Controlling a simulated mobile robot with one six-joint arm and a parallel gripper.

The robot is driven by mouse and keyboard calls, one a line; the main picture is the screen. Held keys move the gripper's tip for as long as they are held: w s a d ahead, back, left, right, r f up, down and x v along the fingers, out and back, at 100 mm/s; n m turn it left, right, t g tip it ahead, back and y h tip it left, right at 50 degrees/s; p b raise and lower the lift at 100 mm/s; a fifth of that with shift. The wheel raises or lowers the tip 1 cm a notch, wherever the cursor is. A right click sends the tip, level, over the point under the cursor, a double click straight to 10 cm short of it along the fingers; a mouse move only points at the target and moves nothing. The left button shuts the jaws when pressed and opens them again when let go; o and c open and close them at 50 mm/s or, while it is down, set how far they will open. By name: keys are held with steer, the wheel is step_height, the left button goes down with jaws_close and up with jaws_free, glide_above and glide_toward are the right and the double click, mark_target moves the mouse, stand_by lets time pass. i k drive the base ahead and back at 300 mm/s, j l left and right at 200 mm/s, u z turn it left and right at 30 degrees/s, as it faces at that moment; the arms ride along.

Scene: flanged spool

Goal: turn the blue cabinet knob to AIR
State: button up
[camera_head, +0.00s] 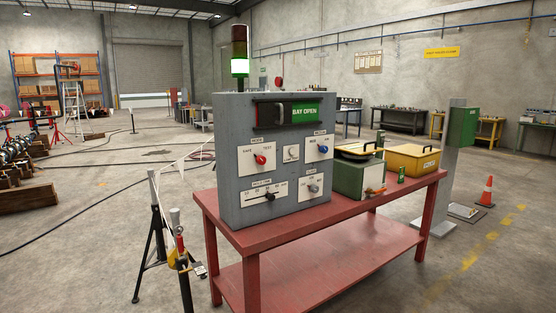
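A grey control cabinet (230,165) stands on a red bench (330,240) near the middle of the view. On its front, at the upper right, is a blue knob (323,149) on a white plate. The lettering around this knob is too small to read surely, so I cannot tell which mark it points to. My gripper is not in view.
The cabinet also has a red knob (260,160), a grey knob (314,189), a slider (269,196) and a "BAY OPEN" window (305,112). A green box (350,178) and a yellow case (412,160) share the bench. Black stands (152,235) are at left.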

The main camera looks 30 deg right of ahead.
mark_target(323, 148)
steer(key=z, duration=1.3)
